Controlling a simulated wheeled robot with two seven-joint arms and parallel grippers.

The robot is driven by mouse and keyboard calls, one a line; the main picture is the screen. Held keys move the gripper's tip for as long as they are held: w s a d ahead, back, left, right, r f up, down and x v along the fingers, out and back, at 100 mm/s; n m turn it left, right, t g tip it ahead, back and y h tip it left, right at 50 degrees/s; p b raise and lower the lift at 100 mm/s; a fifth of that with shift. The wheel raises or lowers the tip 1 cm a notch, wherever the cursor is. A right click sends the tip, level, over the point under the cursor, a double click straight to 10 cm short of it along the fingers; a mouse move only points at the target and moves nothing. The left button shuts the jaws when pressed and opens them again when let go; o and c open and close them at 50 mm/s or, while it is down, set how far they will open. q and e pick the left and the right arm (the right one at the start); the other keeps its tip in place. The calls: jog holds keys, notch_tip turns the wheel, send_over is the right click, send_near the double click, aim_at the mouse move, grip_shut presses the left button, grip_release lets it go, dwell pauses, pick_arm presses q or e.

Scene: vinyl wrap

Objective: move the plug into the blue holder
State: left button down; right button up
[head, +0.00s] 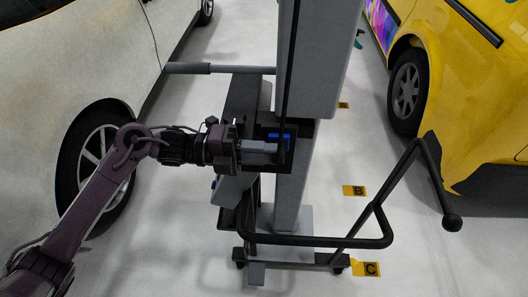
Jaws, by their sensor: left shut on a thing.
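My left gripper (238,147) comes in from the left at the dark stand in the middle of the head view. It is shut on a grey plug (260,147), which points right. A small blue part, which looks like the blue holder (279,136), sits in the stand's dark recess just beyond the plug's right end. A thin black upright pole passes in front of it and hides part of it. I cannot tell whether the plug touches the blue holder or is inside it. My right gripper is not in view.
A grey column (322,55) rises behind the recess. A black tubular frame (322,241) juts out low at the front right. A white car (75,60) stands left and a yellow vehicle (480,90) right. Yellow floor markers (354,190) lie between, on mostly clear floor.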

pick_arm(q)
jog(key=shift+w+r, duration=0.15)
dwell(0.8)
jog(key=c, duration=1.6)
grip_release()
jog(key=o, duration=0.5)
jog(key=shift+w, duration=0.1)
jog(key=shift+c, duration=0.2)
